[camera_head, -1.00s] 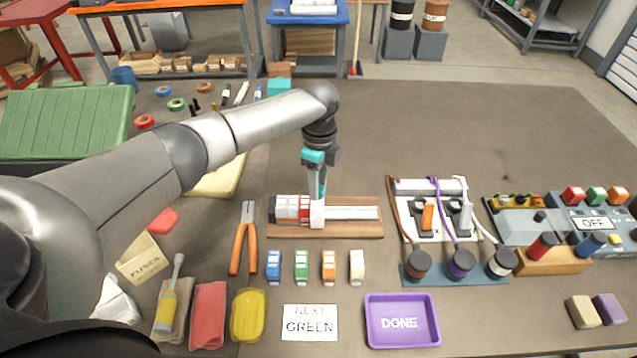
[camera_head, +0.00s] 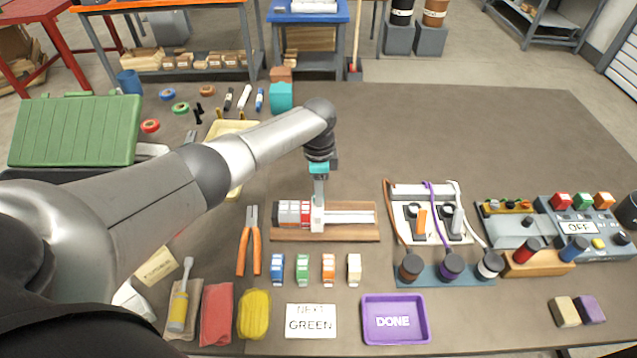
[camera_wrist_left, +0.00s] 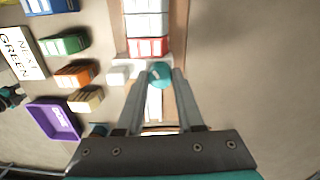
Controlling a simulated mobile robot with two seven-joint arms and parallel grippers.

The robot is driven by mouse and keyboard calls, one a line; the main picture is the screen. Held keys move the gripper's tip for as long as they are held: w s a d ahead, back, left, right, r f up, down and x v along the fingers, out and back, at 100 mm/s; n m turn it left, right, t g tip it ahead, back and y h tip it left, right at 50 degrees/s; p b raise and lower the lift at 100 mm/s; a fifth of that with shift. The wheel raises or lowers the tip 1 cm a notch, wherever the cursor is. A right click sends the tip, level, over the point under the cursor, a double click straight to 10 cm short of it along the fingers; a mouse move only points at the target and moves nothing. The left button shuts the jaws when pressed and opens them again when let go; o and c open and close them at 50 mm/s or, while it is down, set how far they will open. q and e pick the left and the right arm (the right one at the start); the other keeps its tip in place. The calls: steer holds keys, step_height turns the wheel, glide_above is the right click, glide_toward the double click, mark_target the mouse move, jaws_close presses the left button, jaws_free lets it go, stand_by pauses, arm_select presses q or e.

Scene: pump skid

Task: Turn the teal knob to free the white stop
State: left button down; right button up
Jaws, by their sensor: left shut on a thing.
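The teal knob (camera_wrist_left: 160,72) shows between the fingertips in the left wrist view. The knob is hidden by the fingers in the head view. My left gripper (camera_head: 318,201) points straight down over the wooden-based rail (camera_head: 347,235), and its fingers (camera_wrist_left: 160,82) are shut on the knob. The white stop (camera_head: 318,221) stands across the rail, right under the gripper, beside the red and white blocks (camera_head: 292,212). It also shows left of the knob in the wrist view (camera_wrist_left: 120,73). A dark and teal part (camera_wrist_left: 10,97) at the wrist view's left edge may be my right gripper; its jaws cannot be made out.
Small coloured blocks (camera_head: 302,268) stand in a row in front of the rail. Orange-handled pliers (camera_head: 248,245) lie to its left. A cable board (camera_head: 432,215) stands to its right, a purple tray (camera_head: 396,320) in front. The table behind the rail is clear.

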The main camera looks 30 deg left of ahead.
arm_select(q)
steer(key=n+p, duration=0.3)
steer(key=n, duration=0.2)
steer(key=shift+r+n, duration=0.1)
steer(key=shift+n, duration=0.2)
steer(key=n+p, duration=0.1)
steer(key=n, duration=0.2)
steer(key=shift+n+p, duration=0.5)
steer(key=shift+n, duration=1.2)
steer(key=c, duration=0.5)
jaws_free()
